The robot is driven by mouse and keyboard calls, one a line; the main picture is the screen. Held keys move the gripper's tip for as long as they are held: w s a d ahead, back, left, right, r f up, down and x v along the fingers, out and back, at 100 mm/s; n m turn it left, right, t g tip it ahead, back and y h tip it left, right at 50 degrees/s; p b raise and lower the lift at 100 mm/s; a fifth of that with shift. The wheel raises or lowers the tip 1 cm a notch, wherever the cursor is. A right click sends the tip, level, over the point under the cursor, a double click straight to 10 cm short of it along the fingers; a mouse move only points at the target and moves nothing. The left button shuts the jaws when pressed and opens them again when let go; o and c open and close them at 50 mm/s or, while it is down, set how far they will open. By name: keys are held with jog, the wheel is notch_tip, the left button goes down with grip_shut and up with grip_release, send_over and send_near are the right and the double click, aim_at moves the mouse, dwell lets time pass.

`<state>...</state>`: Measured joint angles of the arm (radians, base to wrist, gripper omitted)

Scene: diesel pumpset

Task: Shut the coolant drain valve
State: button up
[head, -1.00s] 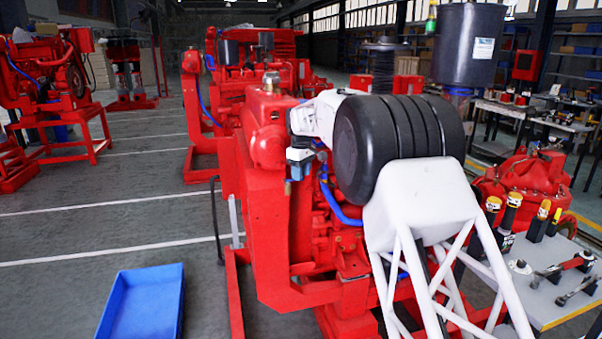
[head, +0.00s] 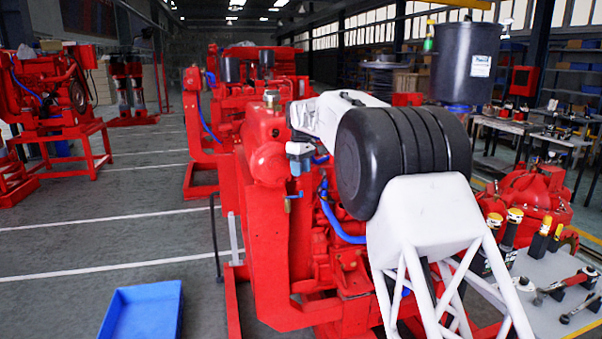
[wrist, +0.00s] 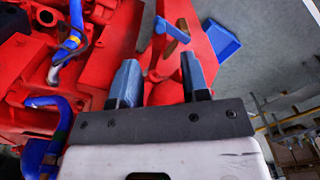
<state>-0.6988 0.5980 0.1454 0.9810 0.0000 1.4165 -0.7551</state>
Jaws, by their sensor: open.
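The small valve with a blue lever and a brass-coloured body (head: 291,203) sits on the side of the red engine (head: 265,215); I take it to be the coolant drain valve. In the wrist view its blue lever (wrist: 176,30) shows beyond my fingertips, standing out at a slant from the red casting. My gripper (head: 299,157) is just above the valve in the head view. In the wrist view my gripper (wrist: 160,78) has its two blue fingers apart with nothing between them. The fingers are short of the lever and do not appear to touch it.
A blue bin (head: 143,312) lies on the floor at lower left. A tool table (head: 545,300) stands at right.

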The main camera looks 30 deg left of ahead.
jog(key=shift+o, duration=0.3)
jog(key=shift+f, duration=0.1)
jog(key=shift+s+d+f+g+y, duration=0.1)
jog(key=shift+d+f+g+y, duration=0.2)
jog(key=shift+f+g, duration=0.15)
notch_tip(320, 180, down, 3)
jog(key=s+d+m+g+y, duration=0.1)
jog(key=d+m+g+y, duration=0.1)
jog(key=g+y, duration=0.1)
jog(key=m+g+y, duration=0.1)
jog(key=m+y, duration=1)
jog(key=y, duration=0.3)
send_near(301, 191)
jog(key=shift+s+a+f, duration=0.1)
jog(key=shift+a+f, duration=0.05)
jog(key=shift+a, duration=0.4)
jog(key=shift+a+f, duration=0.2)
jog(key=shift+a, duration=0.35)
jog(key=shift+x, duration=3.95)
jog(key=shift+s+f, duration=0.1)
